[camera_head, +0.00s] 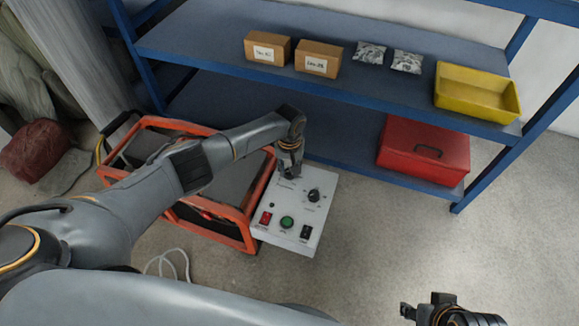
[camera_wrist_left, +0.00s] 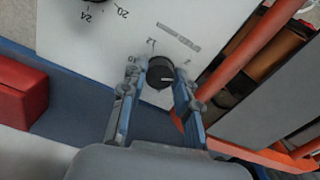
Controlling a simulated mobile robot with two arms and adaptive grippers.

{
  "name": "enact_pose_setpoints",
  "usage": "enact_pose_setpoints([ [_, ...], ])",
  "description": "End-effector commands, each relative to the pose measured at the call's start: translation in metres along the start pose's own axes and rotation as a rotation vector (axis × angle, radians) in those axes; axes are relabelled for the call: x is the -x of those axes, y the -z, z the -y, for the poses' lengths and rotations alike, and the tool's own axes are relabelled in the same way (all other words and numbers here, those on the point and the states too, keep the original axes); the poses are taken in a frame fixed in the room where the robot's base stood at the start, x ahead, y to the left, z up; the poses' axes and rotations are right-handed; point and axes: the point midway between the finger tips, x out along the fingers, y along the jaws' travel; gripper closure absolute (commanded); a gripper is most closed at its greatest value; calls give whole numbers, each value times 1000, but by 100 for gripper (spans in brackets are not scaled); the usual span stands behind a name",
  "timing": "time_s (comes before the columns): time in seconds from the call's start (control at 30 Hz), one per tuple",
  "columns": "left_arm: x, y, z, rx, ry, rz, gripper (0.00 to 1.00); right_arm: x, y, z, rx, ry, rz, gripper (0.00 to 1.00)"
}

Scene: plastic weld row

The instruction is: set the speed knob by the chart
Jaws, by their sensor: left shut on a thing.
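The white control panel (camera_head: 321,213) stands beside an orange-framed machine. My left gripper (camera_head: 290,172) is at the panel's far left part. In the left wrist view my left gripper (camera_wrist_left: 156,78) is shut on a black round knob (camera_wrist_left: 160,72) with a light pointer line. Printed marks stand around that knob, and one looks like 12. A second black knob (camera_head: 314,195) on the panel is free, with marks 20 and 24 near it in the wrist view. I see no chart clearly. My right gripper (camera_head: 425,308) is at the bottom right edge, partly cut off, its jaws unclear.
The panel also has a red switch (camera_head: 265,219), a green button (camera_head: 287,222) and a black switch (camera_head: 306,232). The orange frame (camera_head: 247,228) is close on the left. A blue shelf (camera_head: 210,55) stands behind, with a red toolbox (camera_head: 425,152) low down. Floor at right is clear.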

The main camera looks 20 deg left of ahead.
Motion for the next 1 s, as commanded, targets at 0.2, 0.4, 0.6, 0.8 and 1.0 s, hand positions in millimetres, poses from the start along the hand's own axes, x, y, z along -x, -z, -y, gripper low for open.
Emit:
enact_pose_setpoints([
  [0.2,0,-2,-1,-107,-1,5,100,7,3,0,0,0,-1,60],
  [0.4,-1,-1,0,-294,-1,4,100,8,3,0,0,0,-2,60],
  [0.6,-1,-1,0,-485,-2,3,100,5,3,0,1,0,-1,60],
  [0.8,0,-1,0,-675,-2,3,100,0,1,0,1,1,6,60],
  [1.0,-1,-1,0,-865,-2,3,100,0,2,0,1,1,5,60],
])
